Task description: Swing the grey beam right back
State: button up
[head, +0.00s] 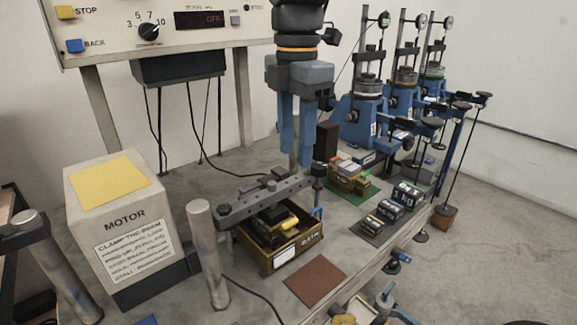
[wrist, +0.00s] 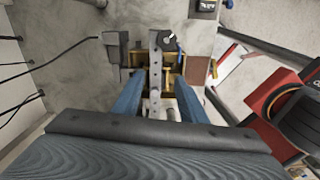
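The grey beam (head: 262,200) lies roughly level above a wooden tray (head: 283,262), running from a near left end to a far right end by a dark knob (head: 318,184). In the wrist view the beam (wrist: 155,70) runs up the picture between my two fingers. My gripper (head: 297,155) points down with its two blue fingers apart, and the tips appear above the beam. The wrist view also shows my gripper (wrist: 161,77) with a gap on each side of the beam. I see no contact with it.
A grey motor block (head: 115,215) stands at left and a metal post (head: 208,255) near the beam's near end. Blue lever frames (head: 365,120) and black weights (head: 405,197) stand at right. A brown mat (head: 315,280) lies bare in front.

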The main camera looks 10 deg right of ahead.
aim_at(291, 180)
jog(key=shift+w+a+r+n, duration=0.35)
jog(key=shift+a+n, duration=0.05)
jog(key=shift+n, duration=0.2)
notch_tip(291, 180, down, 7)
jog(key=shift+f+p, duration=0.2)
jog(key=shift+p, duration=0.3)
jog(key=shift+d, duration=0.1)
jog(key=shift+c, duration=0.2)
grip_shut()
